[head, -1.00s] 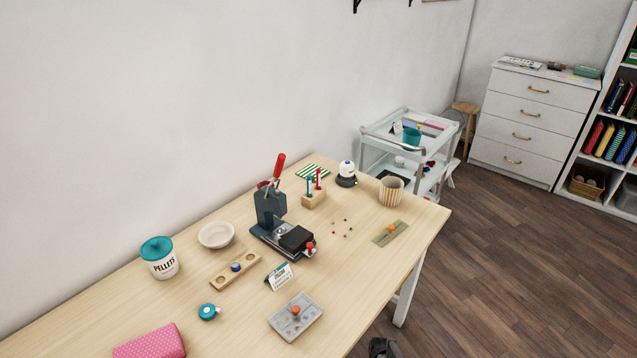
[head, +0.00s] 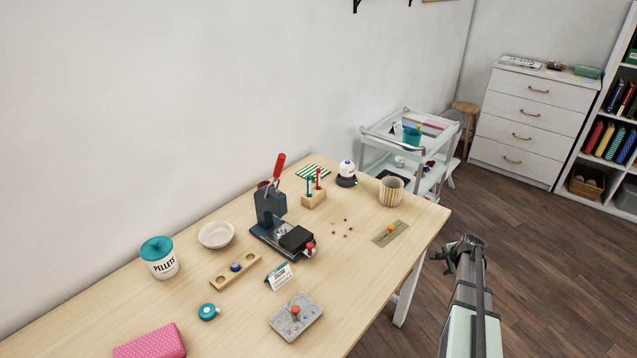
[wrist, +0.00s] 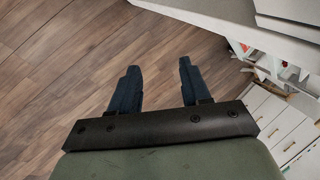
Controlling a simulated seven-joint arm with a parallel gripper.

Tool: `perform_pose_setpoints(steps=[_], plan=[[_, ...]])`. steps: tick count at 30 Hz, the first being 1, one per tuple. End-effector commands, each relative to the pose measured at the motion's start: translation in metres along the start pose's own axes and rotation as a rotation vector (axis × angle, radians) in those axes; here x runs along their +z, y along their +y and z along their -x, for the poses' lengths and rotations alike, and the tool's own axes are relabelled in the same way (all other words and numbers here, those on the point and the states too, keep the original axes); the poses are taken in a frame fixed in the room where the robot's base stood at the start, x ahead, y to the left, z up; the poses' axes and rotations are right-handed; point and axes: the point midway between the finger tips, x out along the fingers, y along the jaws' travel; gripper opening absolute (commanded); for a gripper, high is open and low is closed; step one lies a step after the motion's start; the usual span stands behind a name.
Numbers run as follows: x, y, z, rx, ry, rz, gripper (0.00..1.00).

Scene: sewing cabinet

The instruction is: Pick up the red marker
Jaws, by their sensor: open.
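A red marker (head: 318,178) stands upright in a small wooden block (head: 313,199) toward the back of the table, behind the dark press. Teal markers (head: 309,186) stand in the same block beside it. My gripper (head: 459,246) is off the table's right edge, over the floor, well apart from the block. In the wrist view its two dark fingers (wrist: 158,85) are spread with nothing between them, above the wooden floor. The marker does not show in the wrist view.
The press (head: 270,210) with a red-handled lever stands just in front of the block. A black-and-white round item (head: 346,174) and a striped cup (head: 391,191) stand to its right. Small beads and an olive strip (head: 384,237) lie nearer the right edge. A white cart (head: 377,150) stands behind.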

Motion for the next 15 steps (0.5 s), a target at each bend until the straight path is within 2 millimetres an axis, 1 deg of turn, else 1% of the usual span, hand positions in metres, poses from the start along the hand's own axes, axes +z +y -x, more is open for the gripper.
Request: perform_pose_setpoints(steps=[1, 5, 6, 8, 9, 11, 12, 14, 15], plan=[[-0.027, -0.022, 0.006, -0.033, 0.020, -0.069, 0.47], [-0.085, -0.068, 0.030, -0.122, 0.054, -0.280, 0.47], [-0.105, -0.083, 0.039, -0.153, 0.061, -0.353, 0.47], [-0.134, -0.106, 0.054, -0.202, 0.069, -0.463, 0.47], [-0.154, -0.121, 0.066, -0.236, 0.071, -0.539, 0.47], [-0.184, -0.143, 0.085, -0.287, 0.072, -0.650, 0.47], [-0.204, -0.157, 0.099, -0.322, 0.070, -0.724, 0.47], [-0.233, -0.176, 0.120, -0.372, 0.063, -0.830, 0.47], [-0.249, -0.188, 0.133, -0.403, 0.056, -0.893, 0.47]])
